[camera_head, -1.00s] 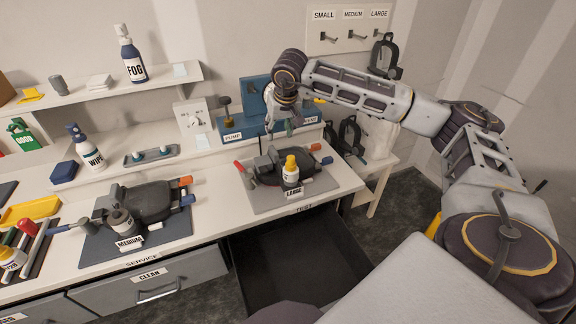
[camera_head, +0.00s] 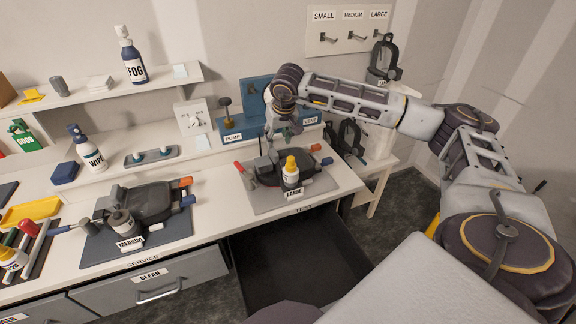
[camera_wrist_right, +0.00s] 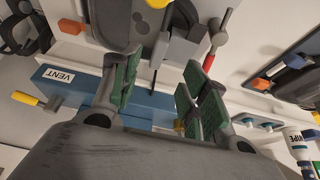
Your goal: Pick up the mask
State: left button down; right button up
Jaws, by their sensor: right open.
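A dark mask (camera_head: 267,173) lies on the grey mat (camera_head: 257,203) labelled LARGE on the bench, partly hidden by a yellow-capped bottle (camera_head: 291,172). In the right wrist view a mask (camera_wrist_right: 117,22) shows at the top, past the fingers. My right gripper (camera_head: 282,132) is open and empty, just behind and above the large mask. Its two green-padded fingers (camera_wrist_right: 160,92) stand apart in the wrist view. A second dark mask (camera_head: 150,199) lies on the mat labelled MEDIUM. My left gripper is not in view.
The blue PUMP and VENT unit (camera_head: 232,127) stands close behind the right gripper. Other masks hang at the right, one under the LARGE hook (camera_head: 384,60) and one lower (camera_head: 350,134). An open dark drawer (camera_head: 300,262) juts out below the large mat.

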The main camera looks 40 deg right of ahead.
send_over(275, 153)
jog(key=s, duration=0.2)
jog(key=shift+a+f+p, duration=0.15)
jog(key=shift+f, duration=1.05)
jog(key=shift+a+f+p, duration=0.15)
jog(key=shift+f, duration=1.05)
jog(key=shift+p+x, duration=0.5)
jog(key=shift+x, duration=0.45)
jog(key=shift+p+x, duration=0.35)
jog(key=shift+x, duration=1.3)
jog(key=shift+s, duration=0.1)
jog(key=shift+c, duration=0.3)
grip_shut()
jog(key=shift+r, duration=0.1)
